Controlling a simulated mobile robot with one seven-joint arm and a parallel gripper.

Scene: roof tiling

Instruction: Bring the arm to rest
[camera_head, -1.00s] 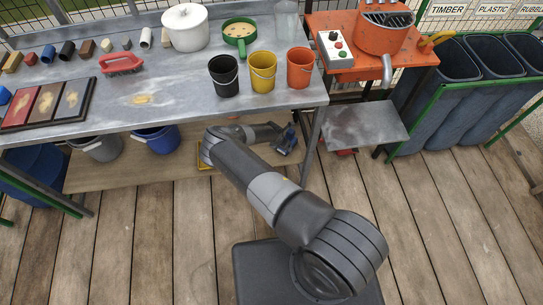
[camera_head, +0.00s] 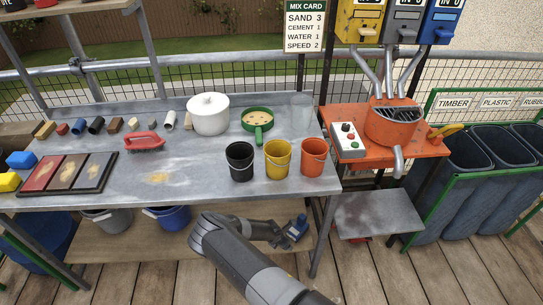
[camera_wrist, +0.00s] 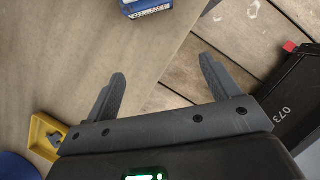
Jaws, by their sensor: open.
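My gripper (camera_wrist: 160,88) is open and empty in the wrist view, its two fingers spread wide over the wooden lower shelf (camera_wrist: 70,45) and the deck boards. In the head view my arm reaches forward from the bottom, low in front of the workbench (camera_head: 215,190). Its far end is beside the bench's right leg, below the bench top.
Black (camera_head: 240,160), yellow (camera_head: 277,158) and orange (camera_head: 313,157) buckets stand along the bench's front edge. An orange mixer (camera_head: 395,125) stands right. Grey and blue buckets are under the bench. A yellow tray (camera_wrist: 42,135) lies near the gripper.

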